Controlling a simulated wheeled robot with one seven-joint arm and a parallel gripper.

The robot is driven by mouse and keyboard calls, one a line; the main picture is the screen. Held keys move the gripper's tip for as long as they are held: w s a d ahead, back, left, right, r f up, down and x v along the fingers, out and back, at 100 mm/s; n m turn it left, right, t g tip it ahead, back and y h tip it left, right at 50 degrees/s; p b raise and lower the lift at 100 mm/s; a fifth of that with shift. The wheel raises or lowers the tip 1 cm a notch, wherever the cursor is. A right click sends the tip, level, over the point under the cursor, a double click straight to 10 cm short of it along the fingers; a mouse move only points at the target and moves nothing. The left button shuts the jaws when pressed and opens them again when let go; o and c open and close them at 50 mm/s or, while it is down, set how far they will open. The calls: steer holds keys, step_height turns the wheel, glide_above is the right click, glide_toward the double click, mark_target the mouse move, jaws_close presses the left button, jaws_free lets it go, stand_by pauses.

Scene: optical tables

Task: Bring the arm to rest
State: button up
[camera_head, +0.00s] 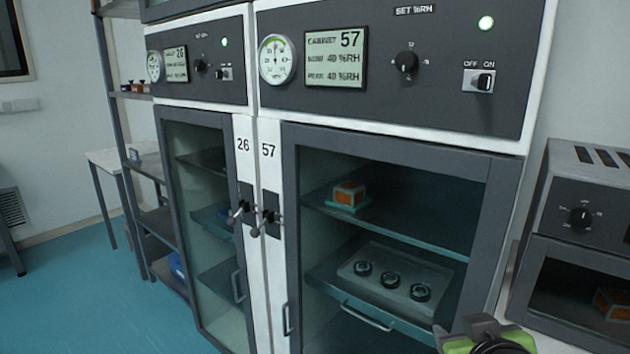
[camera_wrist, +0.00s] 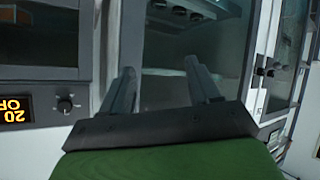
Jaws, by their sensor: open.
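My gripper (camera_wrist: 160,66) shows in the wrist view with its two grey fingers spread apart and nothing between them. It points toward the glass front of a cabinet, and no contact with it is visible. A green and grey part of my arm shows at the bottom right edge of the head view; the rest of the arm is out of frame there.
Cabinet 57 (camera_head: 275,211) stands ahead, its glass door closed, with three dark rings on a tray (camera_head: 341,269) inside. Cabinet 26 (camera_head: 243,205) is left of it, also closed. An oven-like unit (camera_head: 581,217) stands at right. Open floor (camera_head: 80,295) lies at left.

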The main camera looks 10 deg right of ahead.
steer(key=s+a+f+n+g+y, duration=0.1)
steer(key=s+a+f+g+y, duration=0.1)
steer(key=s+a+f, duration=0.3)
steer(key=s+a+f+g+y, duration=0.2)
steer(key=s+a+f+g, duration=0.15)
steer(key=a, duration=0.35)
step_height(320, 180, up, 16)
steer(key=s+p, duration=0.1)
steer(key=p, duration=1.4)
steer(key=shift+a+f+y, duration=0.2)
steer(key=shift+a+y, duration=0.1)
steer(key=shift+s, duration=0.1)
